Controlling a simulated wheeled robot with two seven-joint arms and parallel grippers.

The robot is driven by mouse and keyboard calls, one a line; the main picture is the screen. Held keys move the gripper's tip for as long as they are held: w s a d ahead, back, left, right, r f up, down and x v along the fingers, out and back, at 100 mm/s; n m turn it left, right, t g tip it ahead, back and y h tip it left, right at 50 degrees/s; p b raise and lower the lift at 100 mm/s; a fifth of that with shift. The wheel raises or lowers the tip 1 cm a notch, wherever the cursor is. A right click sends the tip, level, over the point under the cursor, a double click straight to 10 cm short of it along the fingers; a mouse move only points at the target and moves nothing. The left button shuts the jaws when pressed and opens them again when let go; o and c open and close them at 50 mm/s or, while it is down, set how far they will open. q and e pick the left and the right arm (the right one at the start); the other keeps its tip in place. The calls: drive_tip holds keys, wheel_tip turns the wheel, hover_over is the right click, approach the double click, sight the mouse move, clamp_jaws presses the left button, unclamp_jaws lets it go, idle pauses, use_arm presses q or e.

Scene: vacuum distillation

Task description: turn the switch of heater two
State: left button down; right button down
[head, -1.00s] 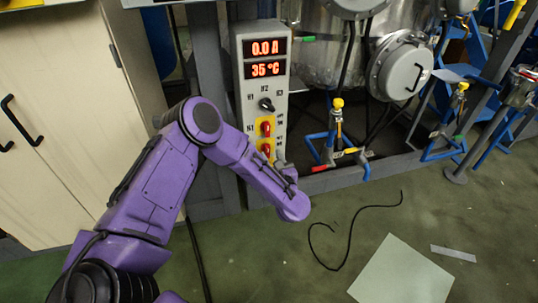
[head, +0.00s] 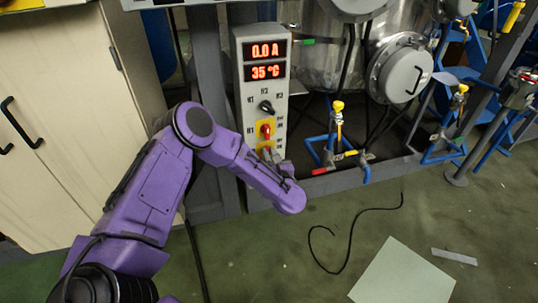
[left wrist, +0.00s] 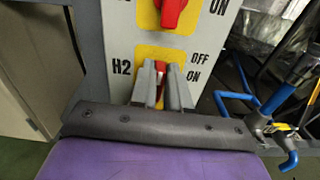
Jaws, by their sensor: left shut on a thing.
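The heater two switch is a red knob (left wrist: 161,71) on a yellow plate marked H2, with OFF and ON at its right, in the left wrist view. My left gripper (left wrist: 161,88) is shut on this knob, one finger on each side of it. The fingers hide much of the knob, so its exact turn is hard to tell. In the head view my left gripper (head: 275,155) reaches the lowest switch on the grey control box (head: 241,100) and covers most of it. My right gripper is in neither view.
The H1 red switch (head: 265,130) sits just above, and a black selector knob (head: 266,106) higher up. Displays read 0.0 A (head: 265,50) and 35 °C (head: 265,73). Blue valve pipes (head: 330,145) stand to the right. A pale cabinet (head: 60,120) stands at left.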

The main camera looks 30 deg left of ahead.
use_arm(q)
drive_tip(key=m, duration=0.5)
drive_tip(key=shift+w+d+f, duration=0.1)
drive_tip(key=shift+w+d, duration=0.2)
drive_tip(key=shift+d, duration=0.05)
drive_tip(key=m, duration=0.4)
drive_tip(key=f+m+p, duration=0.1)
drive_tip(key=m, duration=0.3)
drive_tip(key=m+p, duration=0.1)
drive_tip(key=m, duration=0.3)
drive_tip(key=shift+w+d+f, duration=0.3)
drive_tip(key=shift+w+f, duration=0.05)
drive_tip(key=shift+m, duration=0.5)
drive_tip(key=c, duration=1.1)
unclamp_jaws()
